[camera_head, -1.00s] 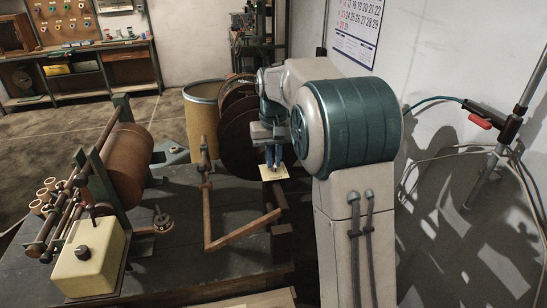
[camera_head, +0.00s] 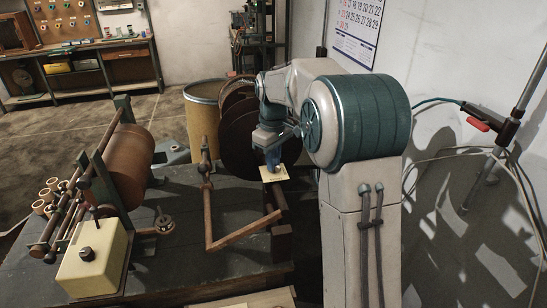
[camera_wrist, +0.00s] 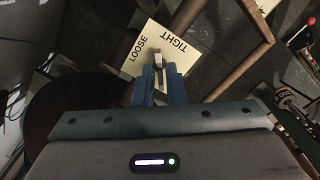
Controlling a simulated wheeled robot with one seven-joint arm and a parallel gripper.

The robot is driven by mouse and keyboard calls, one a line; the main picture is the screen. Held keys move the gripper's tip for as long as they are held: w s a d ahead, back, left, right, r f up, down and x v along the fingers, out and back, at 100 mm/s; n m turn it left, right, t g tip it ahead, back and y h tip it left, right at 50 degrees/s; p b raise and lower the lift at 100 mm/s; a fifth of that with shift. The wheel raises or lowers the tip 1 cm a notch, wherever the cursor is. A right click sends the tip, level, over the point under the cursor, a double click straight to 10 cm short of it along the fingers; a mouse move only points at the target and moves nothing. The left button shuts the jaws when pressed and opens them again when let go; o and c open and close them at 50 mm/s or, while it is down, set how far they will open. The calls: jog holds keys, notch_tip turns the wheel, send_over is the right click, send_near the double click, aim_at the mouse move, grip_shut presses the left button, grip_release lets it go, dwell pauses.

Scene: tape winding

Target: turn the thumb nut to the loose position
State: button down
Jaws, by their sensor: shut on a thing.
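The thumb nut (camera_wrist: 159,60) is a small grey piece over a cream card (camera_wrist: 141,53) marked LOOSE on the left and TIGHT on the right. In the wrist view it points up between the two words. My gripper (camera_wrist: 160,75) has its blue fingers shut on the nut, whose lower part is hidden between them. In the head view my gripper (camera_head: 272,166) points down at the card (camera_head: 274,174), beside the large dark brown reel (camera_head: 237,138); the nut itself is hidden there.
A brown angled frame (camera_head: 243,231) stands on the dark bench (camera_head: 170,270) in front of the card. A brown roll (camera_head: 130,165) and a cream control box (camera_head: 92,262) are at the left. A drum (camera_head: 201,120) stands behind.

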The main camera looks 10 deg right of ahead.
jog(key=n+p, duration=0.1)
jog(key=n, duration=0.4)
jog(key=shift+r+n, duration=0.1)
jog(key=shift+n, duration=0.2)
jog(key=shift+n+p, duration=0.55)
jog(key=shift+n, duration=1.65)
jog(key=c, duration=1.5)
grip_release()
jog(key=shift+c, duration=0.2)
notch_tip(320, 180, up, 14)
jog(key=shift+b, duration=0.3)
